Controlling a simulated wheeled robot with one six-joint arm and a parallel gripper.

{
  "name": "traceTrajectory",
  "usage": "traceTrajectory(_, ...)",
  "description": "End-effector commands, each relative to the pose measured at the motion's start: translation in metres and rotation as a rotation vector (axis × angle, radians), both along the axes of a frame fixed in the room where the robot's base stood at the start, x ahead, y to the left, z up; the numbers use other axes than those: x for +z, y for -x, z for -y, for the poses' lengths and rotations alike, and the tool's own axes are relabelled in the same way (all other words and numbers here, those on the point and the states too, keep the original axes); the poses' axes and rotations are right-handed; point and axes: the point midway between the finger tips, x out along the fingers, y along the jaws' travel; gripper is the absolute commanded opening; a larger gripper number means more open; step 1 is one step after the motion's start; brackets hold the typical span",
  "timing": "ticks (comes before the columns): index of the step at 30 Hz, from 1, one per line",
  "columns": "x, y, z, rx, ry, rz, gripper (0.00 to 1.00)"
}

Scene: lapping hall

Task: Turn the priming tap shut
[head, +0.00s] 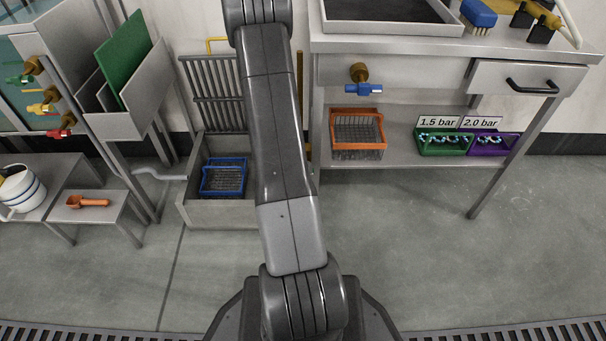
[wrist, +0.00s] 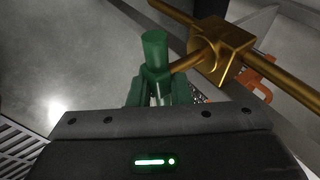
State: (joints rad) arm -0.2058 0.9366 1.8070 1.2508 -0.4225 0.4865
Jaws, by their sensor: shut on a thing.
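A tap with a green handle (wrist: 155,50) and a brass body (wrist: 222,50) on a brass pipe shows in the wrist view. My gripper (wrist: 158,92) is shut on the green handle, at the lower middle of that view. The round green end of the handle stands out beyond the jaws. The dark gripper housing hides what lies below. In the head view my arm runs up the middle and out of the top edge, so my gripper does not show there. I cannot tell from the handle how far the tap is turned.
The head view shows green, yellow and red taps (head: 40,108) at left and a blue tap (head: 363,89) on the bench (head: 420,70). An orange basket (head: 357,130) and green and purple bins (head: 443,144) stand on its shelf. The floor in front is clear.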

Motion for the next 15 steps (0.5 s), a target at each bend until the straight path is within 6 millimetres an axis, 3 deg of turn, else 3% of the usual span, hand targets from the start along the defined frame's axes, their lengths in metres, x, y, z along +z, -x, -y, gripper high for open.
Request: traceTrajectory(15,-0.0014,0.0004,-0.0005,0.001,-0.098,-0.001,0.0)
